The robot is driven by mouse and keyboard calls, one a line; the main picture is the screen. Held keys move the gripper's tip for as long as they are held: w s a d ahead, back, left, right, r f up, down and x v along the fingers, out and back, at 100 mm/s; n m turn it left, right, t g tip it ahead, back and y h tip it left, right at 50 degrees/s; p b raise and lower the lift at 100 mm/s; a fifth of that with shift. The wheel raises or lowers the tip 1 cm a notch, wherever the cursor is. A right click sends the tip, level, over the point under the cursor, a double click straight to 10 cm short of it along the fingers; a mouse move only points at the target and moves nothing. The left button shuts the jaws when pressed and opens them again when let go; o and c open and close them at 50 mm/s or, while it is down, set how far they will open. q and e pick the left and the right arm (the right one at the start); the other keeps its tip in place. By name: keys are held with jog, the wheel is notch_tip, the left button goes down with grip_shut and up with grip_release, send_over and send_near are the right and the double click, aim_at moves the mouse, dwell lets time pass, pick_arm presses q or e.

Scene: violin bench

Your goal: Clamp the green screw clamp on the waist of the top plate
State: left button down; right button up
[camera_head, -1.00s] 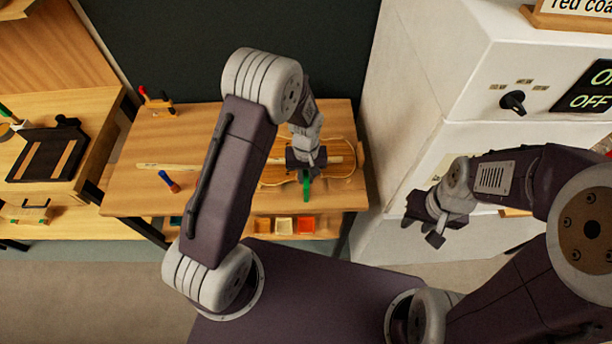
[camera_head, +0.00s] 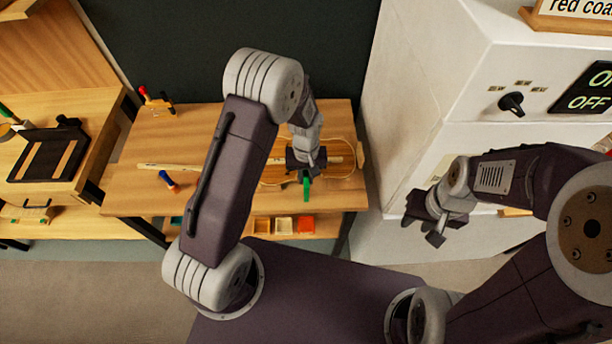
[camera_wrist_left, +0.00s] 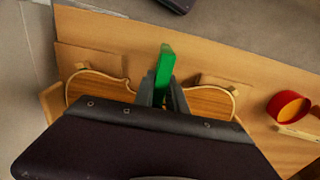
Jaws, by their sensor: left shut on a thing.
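The green screw clamp (camera_head: 306,188) is in the jaws of my left gripper (camera_head: 306,167), over the front side of the violin-shaped top plate (camera_head: 343,171). In the left wrist view, the gripper (camera_wrist_left: 160,96) is shut on the green clamp (camera_wrist_left: 165,65) at the plate's inward-curving waist. The plate's lobes (camera_wrist_left: 212,103) show on both sides. The wrist housing hides the far part of the plate, and I cannot tell whether the clamp touches it. My right gripper (camera_head: 428,222) is empty, with its fingers apart, in front of the white cabinet.
The plate lies on a wooden bench (camera_head: 130,200). A small rack with red-handled tools (camera_head: 155,101) stands behind. A white cabinet (camera_head: 405,150) is close on the right.

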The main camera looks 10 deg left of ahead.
pick_arm(q)
jog(key=shift+w, duration=0.1)
jog(key=shift+w+a, duration=0.2)
jog(key=shift+w, duration=0.4)
jog(key=shift+w+a, duration=0.3)
jog(key=shift+w, duration=0.65)
jog(key=shift+w+a, duration=0.25)
jog(key=shift+w, duration=0.7)
jog(key=c, duration=1.3)
grip_release()
jog(key=shift+r, duration=0.15)
notch_tip(320, 180, up, 9)
jog(key=shift+f+b, duration=0.1)
jog(key=shift+b, duration=0.3)
